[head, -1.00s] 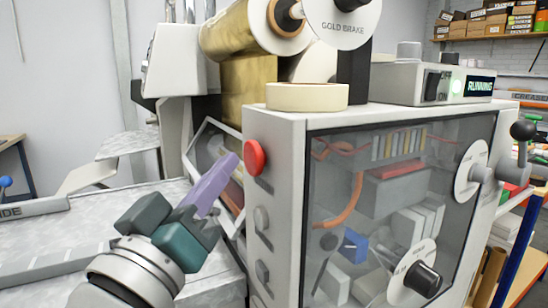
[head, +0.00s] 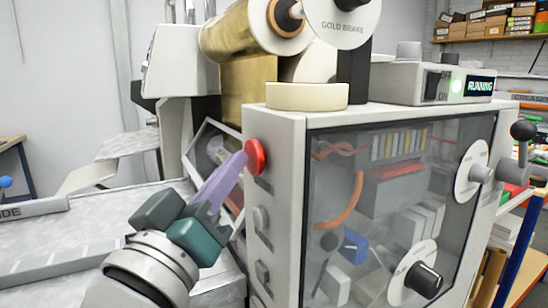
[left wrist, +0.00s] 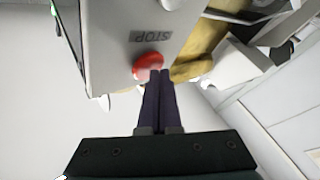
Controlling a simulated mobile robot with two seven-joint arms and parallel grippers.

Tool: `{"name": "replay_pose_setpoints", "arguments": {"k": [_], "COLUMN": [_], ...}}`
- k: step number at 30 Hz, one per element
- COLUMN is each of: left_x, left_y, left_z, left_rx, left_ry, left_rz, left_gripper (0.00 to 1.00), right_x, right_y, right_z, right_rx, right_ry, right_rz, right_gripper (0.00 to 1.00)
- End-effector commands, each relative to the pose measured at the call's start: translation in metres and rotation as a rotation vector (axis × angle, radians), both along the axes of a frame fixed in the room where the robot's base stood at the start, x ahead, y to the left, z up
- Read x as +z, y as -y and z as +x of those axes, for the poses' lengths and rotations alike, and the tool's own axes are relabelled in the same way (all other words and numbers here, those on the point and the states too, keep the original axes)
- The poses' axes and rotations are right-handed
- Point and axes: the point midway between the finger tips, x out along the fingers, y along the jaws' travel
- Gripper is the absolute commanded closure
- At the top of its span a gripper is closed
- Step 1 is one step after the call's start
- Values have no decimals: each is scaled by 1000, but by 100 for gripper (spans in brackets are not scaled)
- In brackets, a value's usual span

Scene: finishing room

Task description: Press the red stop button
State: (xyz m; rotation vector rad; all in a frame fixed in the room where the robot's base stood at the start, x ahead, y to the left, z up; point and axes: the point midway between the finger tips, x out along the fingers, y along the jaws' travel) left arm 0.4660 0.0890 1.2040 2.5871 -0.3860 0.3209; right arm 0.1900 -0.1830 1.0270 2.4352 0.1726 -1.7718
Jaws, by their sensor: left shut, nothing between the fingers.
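The red stop button (head: 255,157) is a round red cap on the grey side panel of the machine cabinet. My left gripper (head: 243,157) is shut and empty, its purple fingers pointing up and right with their tips at the button's left side. In the left wrist view the shut fingertips (left wrist: 159,72) overlap the lower right part of the red button (left wrist: 148,63), beside the upside-down word STOP. They appear to touch it, but I cannot tell whether the button is pushed in. My right gripper is not in view.
The cabinet (head: 278,122) has a clear front panel with knobs and wiring behind it. Below the button are grey knobs (head: 261,218). A control box (head: 420,84) on top shows RUNNING and a green light. A gold foil roll (head: 238,32) hangs above.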

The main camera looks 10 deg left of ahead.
Motion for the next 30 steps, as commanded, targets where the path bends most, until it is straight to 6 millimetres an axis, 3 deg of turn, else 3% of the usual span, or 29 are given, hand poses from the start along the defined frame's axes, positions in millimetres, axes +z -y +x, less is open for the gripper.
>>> {"name": "replay_pose_setpoints", "arguments": {"k": [17,30], "left_x": [0,0], "left_y": [3,-10], "left_z": [2,-8], "left_rx": [-1,0], "left_ry": [0,-1], "left_rz": [1,1], "left_gripper": [100,100], "right_x": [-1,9], "right_y": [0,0], "right_z": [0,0], "right_rx": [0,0], "right_ry": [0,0], "right_rz": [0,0], "right_gripper": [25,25]}}
